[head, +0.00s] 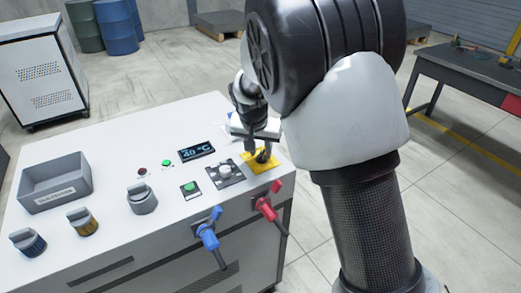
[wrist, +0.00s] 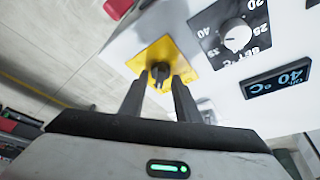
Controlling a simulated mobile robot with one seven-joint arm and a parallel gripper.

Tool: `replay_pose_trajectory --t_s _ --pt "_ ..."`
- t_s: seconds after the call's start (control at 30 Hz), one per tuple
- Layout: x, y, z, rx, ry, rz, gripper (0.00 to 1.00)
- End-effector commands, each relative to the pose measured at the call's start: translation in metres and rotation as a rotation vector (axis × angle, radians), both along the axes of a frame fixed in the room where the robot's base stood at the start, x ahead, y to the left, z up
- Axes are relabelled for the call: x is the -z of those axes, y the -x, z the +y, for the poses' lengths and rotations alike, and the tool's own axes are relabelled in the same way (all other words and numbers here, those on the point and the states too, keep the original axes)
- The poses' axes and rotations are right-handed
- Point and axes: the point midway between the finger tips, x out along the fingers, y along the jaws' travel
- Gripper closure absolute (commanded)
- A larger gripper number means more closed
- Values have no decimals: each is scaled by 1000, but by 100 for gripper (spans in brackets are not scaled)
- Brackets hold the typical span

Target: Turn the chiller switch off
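A black rotary switch (wrist: 160,72) sits on a yellow square plate (wrist: 182,58). The plate also shows in the head view, on the right end of the white cabinet top (head: 110,210). My gripper (wrist: 158,84) is open, with its two fingers apart and pointing at the switch. In the wrist view the knob shows between the fingertips with a gap on each side. In the head view my gripper (head: 260,154) is right at the plate and partly hides the knob. Whether the fingers touch the knob I cannot tell.
A display (head: 196,152) reads 40 °C. Beside the plate are a white set dial (head: 224,171) and a green button (head: 189,187). Blue (head: 208,237) and red (head: 267,208) hose valves stick out at the cabinet's front edge. A grey bin (head: 55,182) stands at left.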

Motion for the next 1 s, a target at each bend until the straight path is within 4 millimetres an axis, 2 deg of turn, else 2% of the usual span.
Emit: replay_pose_trajectory --t_s 0.13,0.17,0.3,0.33,0.73,1.0 --pt "0 0 0 0 0 0 70" --pt "0 0 0 0 0 0 74" --pt "0 0 0 0 0 0 97" --pt "0 0 0 -1 0 0 100" --pt "0 0 -1 -49 0 1 100" --pt "0 0 -5 -221 -1 1 100"
